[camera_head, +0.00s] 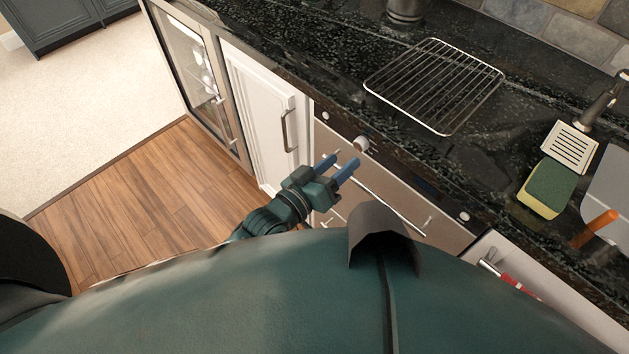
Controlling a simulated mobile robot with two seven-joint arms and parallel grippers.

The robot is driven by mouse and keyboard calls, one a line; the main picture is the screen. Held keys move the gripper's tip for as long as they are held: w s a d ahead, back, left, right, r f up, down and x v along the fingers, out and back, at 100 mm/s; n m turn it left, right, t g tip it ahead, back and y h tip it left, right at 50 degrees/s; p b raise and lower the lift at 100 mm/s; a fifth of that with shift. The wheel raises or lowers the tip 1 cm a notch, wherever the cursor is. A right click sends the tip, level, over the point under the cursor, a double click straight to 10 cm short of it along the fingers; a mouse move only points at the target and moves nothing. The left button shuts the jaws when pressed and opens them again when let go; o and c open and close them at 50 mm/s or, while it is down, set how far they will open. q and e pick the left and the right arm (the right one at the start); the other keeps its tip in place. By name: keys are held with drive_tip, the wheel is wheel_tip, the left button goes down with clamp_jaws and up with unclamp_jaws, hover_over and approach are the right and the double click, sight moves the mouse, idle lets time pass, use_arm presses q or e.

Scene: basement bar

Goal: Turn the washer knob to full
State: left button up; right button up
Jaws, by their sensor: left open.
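The washer knob (361,144) is a small round silver knob on the upper front panel of a steel-fronted appliance (372,184) under the counter. My left gripper (345,161) has two blue fingers, open and empty, pointing up toward the panel. Its fingertips are just below the knob in the picture, the right one closest to it. I see no contact, but the depth gap is hard to tell. The knob's pointer and markings are too small to read. My right gripper is not in view.
A long bar handle (392,204) runs across the appliance front, close to the left gripper. The dark stone counter (330,75) overhangs the panel and carries a wire rack (436,85), a slotted spatula (572,146) and a sponge (548,188). A white cabinet (262,112) stands to the left.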

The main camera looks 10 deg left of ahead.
use_arm(q)
drive_tip(key=v, duration=0.8)
drive_tip(key=shift+s, duration=0.2)
drive_tip(key=s+a+f+m+g+y+p, duration=0.2)
drive_tip(key=s+a+f+g+y+p, duration=0.2)
drive_tip(key=s+a+y, duration=0.2)
drive_tip(key=s+a, duration=0.1)
drive_tip(key=s, duration=0.1)
drive_tip(key=shift+s+f+m, duration=0.2)
drive_tip(key=shift+s+m, duration=0.15)
drive_tip(key=shift+m, duration=0.05)
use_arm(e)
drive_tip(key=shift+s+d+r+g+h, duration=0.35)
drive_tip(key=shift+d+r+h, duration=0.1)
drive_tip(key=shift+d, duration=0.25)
